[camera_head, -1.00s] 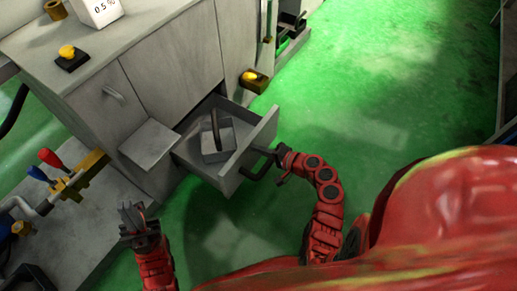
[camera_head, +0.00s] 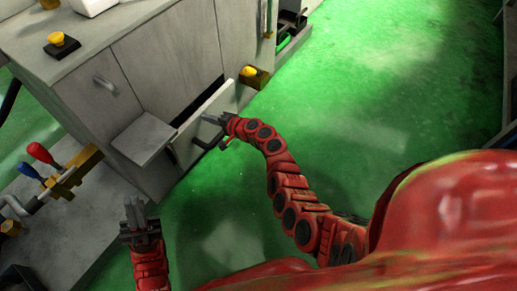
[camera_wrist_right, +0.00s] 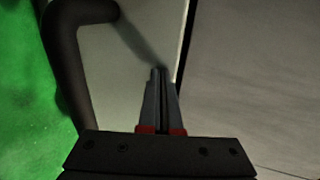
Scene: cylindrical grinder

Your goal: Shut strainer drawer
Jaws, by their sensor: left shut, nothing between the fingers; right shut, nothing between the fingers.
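The strainer drawer (camera_head: 205,122) is a grey drawer low in the grey cabinet. In the head view its front stands close to the cabinet, with a dark gap showing above it. Its dark bar handle (camera_head: 208,141) is on the outer face, and also shows in the right wrist view (camera_wrist_right: 64,65). My right gripper (camera_head: 212,119) is shut and empty, its tips at the drawer front beside the handle; in the right wrist view the fingertips (camera_wrist_right: 158,75) point at the front panel. Whether they touch it I cannot tell. My left gripper (camera_head: 136,212) is shut and empty, away from the drawer.
A grey flat plate (camera_head: 144,138) juts from the cabinet left of the drawer. Red and blue levers (camera_head: 40,153) are at the left. The green floor (camera_head: 370,90) at right is clear.

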